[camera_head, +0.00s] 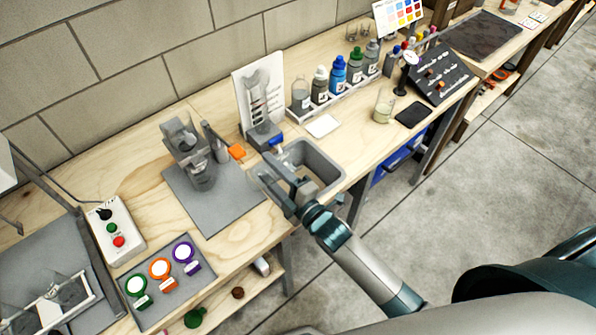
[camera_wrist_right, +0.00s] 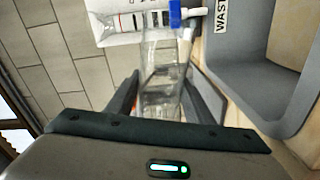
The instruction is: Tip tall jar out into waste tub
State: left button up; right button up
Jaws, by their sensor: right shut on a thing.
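My right gripper (camera_head: 282,186) is shut on a clear tall jar (camera_head: 259,178), just left of the grey waste tub (camera_head: 330,156) and close to its near-left rim. In the right wrist view the transparent jar (camera_wrist_right: 163,75) sits between the two dark fingers (camera_wrist_right: 160,98). The tub (camera_wrist_right: 236,88) is at the right there, with a "WAST…" label partly cut off. The jar does not appear over the tub's opening. I cannot tell its exact tilt or whether anything is in it. My left gripper is not in view.
Several bottles (camera_head: 338,76) line the back. A beaker (camera_head: 384,106) stands right.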

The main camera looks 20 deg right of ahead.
jog(key=shift+r, duration=0.2)
jog(key=shift+w+d+f+m+p, duration=0.15)
jog(key=shift+d+m, duration=0.1)
jog(key=shift+m, duration=0.25)
jog(key=shift+w+d+f+m+p, duration=0.1)
jog(key=shift+d+m+p, duration=0.1)
jog(key=shift+m, duration=0.3)
dwell(0.4)
jog(key=shift+w+d+r+m+p, duration=0.25)
jog(key=shift+d+r+m+p, duration=0.3)
jog(key=shift+m, duration=0.3)
jog(key=shift+w+d+r+m+p, duration=0.2)
jog(key=shift+d+r+m+p, duration=0.15)
jog(key=shift+d+m+p, duration=0.4)
dwell(1.1)
jog(key=shift+a, duration=0.25)
dwell(0.6)
jog(key=shift+s+a+f+b, duration=0.1)
jog(key=shift+f+b, duration=0.1)
jog(key=shift+b, duration=0.15)
jog(key=a+f+n+b, duration=0.1)
jog(key=f+n+b, duration=0.1)
jog(key=shift+s+a+n+b, duration=0.3)
jog(key=shift+s+a, duration=0.05)
jog(key=shift+s+a+r+n, duration=0.15)
jog(key=shift+a+r+n, duration=0.25)
jog(key=shift+n, duration=0.4)
jog(key=shift+a+r+n, duration=0.1)
jog(key=shift+a+n, duration=0.05)
jog(key=shift+n, duration=0.25)
